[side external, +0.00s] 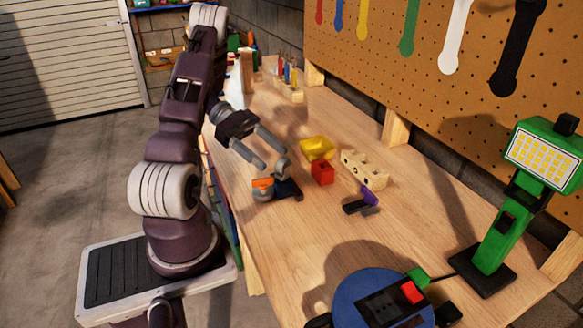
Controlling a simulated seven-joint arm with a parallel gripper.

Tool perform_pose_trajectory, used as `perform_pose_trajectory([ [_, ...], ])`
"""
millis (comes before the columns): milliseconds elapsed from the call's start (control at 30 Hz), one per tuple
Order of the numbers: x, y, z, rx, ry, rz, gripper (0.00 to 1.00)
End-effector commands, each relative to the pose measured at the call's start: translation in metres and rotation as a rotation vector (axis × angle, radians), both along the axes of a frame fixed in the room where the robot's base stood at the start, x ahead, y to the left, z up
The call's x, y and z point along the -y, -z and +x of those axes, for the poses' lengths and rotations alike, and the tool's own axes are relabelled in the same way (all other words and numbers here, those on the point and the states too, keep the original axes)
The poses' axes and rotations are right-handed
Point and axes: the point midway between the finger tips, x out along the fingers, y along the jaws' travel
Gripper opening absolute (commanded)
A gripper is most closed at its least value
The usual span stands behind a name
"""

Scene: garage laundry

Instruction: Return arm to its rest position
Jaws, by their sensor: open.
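My gripper (273,157) is at the end of my arm, above the left part of the wooden workbench (330,225). Its two fingers are apart and point down to the right. I see nothing held between them. Just below the fingertips is a small dark-based object with a grey rounded top (285,186). An orange and grey piece (262,188) sits beside it. I cannot tell from this view whether the fingers touch the grey top.
A yellow piece (317,148), a red block (322,173), a wooden block with holes (364,169) and a purple-black clamp (362,201) lie right of my gripper. A green lamp (510,205) and a blue round device (372,300) stand nearer. A pegboard (440,100) rises behind.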

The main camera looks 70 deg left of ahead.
Motion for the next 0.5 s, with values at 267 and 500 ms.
perform_pose_trajectory([
  [267, -0.046, -0.003, 0.047, 0.029, -0.226, 0.077, 0.63],
  [500, -0.055, -0.111, 0.19, 0.288, -0.613, 0.495, 0.63],
])
